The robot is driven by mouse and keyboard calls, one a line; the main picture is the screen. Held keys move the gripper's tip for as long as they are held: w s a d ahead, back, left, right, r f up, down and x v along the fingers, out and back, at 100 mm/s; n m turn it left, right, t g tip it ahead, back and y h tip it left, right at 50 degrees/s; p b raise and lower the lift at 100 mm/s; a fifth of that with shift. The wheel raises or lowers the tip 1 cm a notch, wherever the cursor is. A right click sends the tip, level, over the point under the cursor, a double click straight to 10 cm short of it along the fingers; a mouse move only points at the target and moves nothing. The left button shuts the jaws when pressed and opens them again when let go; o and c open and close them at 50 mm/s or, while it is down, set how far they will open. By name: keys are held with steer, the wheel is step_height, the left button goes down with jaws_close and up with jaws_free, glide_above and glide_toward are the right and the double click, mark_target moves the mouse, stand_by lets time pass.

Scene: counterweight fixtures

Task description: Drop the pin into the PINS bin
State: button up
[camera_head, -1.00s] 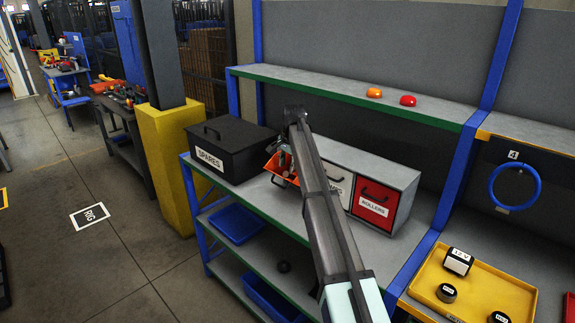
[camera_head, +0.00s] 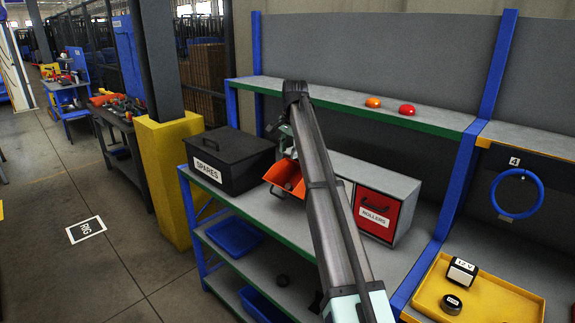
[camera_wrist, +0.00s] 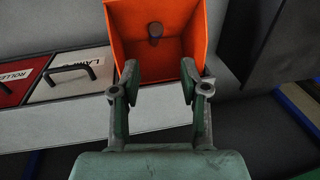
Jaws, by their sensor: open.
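An orange open bin (camera_head: 276,180) stands on the rack's middle shelf, between the black SPARES box and the drawers. A small dark grey piece, apparently the pin (camera_wrist: 155,32), lies inside the bin (camera_wrist: 196,30) in the wrist view; it also shows in the head view (camera_head: 288,186). No PINS label is readable. My gripper (camera_wrist: 159,75) is open and empty, its two fingers apart at the bin's near edge in the wrist view. In the head view my gripper is mostly hidden behind my arm, just above the bin.
The SPARES box (camera_head: 230,160) stands left of the bin. The white drawer (camera_wrist: 72,74) and red ROLLERS drawer (camera_head: 376,213) are right of it in the head view. The upper shelf (camera_head: 340,97) overhangs behind. A yellow tray (camera_head: 500,296) is at the lower right.

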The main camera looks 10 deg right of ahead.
steer(key=shift+s+r, duration=0.15)
steer(key=shift+r, duration=0.8)
steer(key=shift+f, duration=0.1)
